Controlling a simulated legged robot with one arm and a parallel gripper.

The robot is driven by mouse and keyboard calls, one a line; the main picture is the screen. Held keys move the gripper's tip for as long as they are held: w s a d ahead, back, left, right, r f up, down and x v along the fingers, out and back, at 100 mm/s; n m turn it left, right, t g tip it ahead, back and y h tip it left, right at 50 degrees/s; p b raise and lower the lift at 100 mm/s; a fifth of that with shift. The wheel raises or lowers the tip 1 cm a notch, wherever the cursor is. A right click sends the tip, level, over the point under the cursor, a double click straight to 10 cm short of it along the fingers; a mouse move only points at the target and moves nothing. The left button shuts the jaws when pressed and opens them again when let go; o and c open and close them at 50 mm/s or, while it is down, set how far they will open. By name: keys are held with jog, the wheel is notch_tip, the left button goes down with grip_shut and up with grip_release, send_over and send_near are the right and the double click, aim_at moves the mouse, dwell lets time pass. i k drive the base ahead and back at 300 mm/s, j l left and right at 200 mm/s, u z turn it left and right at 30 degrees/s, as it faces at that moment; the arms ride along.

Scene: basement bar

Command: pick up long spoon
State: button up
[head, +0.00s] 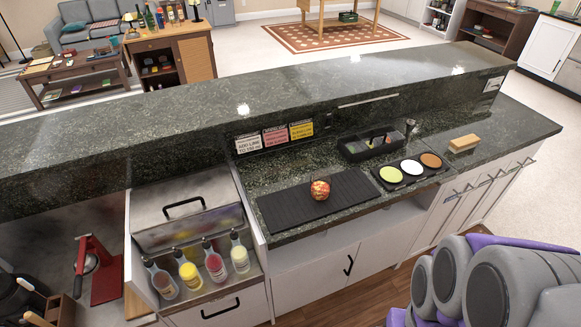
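A long, thin, pale object (367,101) lies near the front edge of the dark raised bar ledge (240,90), right of the middle. It may be the long spoon, but it is too small to tell for sure. Grey and purple parts of my own arm fill the lower right corner. My gripper's fingers are not in view, so I cannot see what it holds.
On the lower counter are a black mat (280,208) with a red-yellow apple (320,190), a black caddy (355,152), a tray of three coloured rimmers (412,184) and a sponge-like block (464,143). Several bottles (189,270) stand in the rail. Floor shows at right.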

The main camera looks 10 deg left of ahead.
aim_at(21, 281)
jog(key=u, duration=0.9)
jog(key=i+j+u, duration=0.1)
jog(key=u, duration=0.3)
jog(key=i+j+u, duration=0.1)
jog(key=u, duration=0.35)
jog(key=i+j+u, duration=0.15)
jog(key=u, duration=0.25)
jog(key=i+j+u, duration=0.1)
jog(key=u, duration=0.35)
jog(key=i, duration=0.8)
jog(key=z, duration=3.2)
jog(key=u, duration=2.3)
